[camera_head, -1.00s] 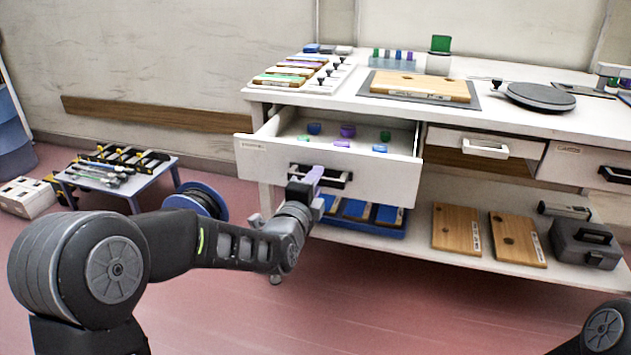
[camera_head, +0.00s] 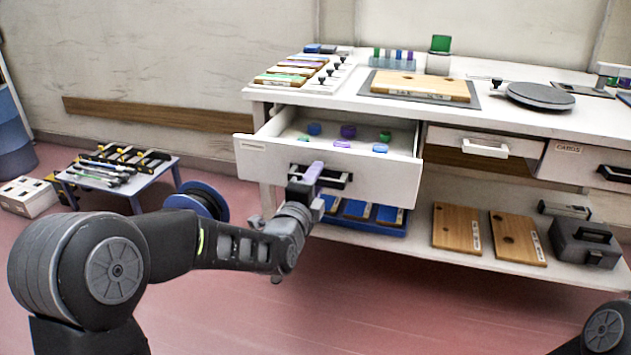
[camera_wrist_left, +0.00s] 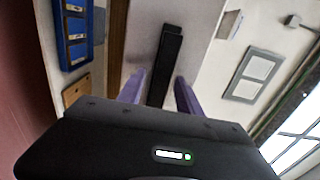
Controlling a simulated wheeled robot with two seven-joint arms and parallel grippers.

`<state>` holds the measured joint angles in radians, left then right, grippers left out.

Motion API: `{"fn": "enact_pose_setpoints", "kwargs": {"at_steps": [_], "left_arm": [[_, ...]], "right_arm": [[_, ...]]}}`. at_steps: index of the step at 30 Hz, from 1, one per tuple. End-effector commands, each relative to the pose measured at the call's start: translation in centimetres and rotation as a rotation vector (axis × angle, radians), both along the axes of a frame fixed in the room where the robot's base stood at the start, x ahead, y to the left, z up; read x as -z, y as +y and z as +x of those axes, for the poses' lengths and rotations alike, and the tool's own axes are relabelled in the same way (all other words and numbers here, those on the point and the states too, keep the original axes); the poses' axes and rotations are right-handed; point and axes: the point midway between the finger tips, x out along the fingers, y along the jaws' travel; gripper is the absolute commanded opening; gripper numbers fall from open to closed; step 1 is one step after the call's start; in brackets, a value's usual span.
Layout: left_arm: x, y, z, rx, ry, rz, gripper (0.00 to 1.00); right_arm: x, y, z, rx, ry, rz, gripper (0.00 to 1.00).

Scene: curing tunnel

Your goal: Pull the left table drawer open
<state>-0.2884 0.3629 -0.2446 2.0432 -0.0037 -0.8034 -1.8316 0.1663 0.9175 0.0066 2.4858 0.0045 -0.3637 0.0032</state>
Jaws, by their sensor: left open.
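The left table drawer (camera_head: 385,174) is pulled out from the white table, and small blue, purple and green pieces show inside it. Its dark handle (camera_head: 334,178) is on the front face. My left gripper (camera_head: 309,178) is at the handle's left part in the head view. In the left wrist view the dark handle (camera_wrist_left: 165,62) lies between the two purple fingers of my left gripper (camera_wrist_left: 160,90), with gaps at both sides. The fingers are open. My right gripper is out of view; only part of my right arm shows at the bottom right.
The white table (camera_head: 470,118) carries a wooden board (camera_head: 420,85) and a dark round plate (camera_head: 540,96). Blue trays (camera_head: 365,222), wooden boards and a grey case (camera_head: 585,243) sit on the lower shelf. A low table (camera_head: 118,180) stands at left. The floor in front is clear.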

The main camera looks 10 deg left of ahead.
Motion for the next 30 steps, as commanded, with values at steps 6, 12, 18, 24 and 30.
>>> {"fn": "enact_pose_setpoints", "kwargs": {"at_steps": [6,12,18,24,30], "left_arm": [[-0.2,0.1,-1.4,0.0,0.0,-0.001,0.42],[-0.2,0.3,-4.7,0.0,0.0,-0.002,0.42],[-0.1,0.5,-7.3,0.0,0.001,0.0,0.42],[0.0,0.5,-7.8,0.0,0.0,0.0,0.42],[0.0,0.5,-7.8,0.0,0.0,-0.003,0.42]], "right_arm": [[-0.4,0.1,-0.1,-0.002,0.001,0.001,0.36],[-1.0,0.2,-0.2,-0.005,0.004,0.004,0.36],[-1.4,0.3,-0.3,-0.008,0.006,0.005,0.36],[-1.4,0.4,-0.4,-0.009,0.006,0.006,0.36],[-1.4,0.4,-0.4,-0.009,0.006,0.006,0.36]]}}
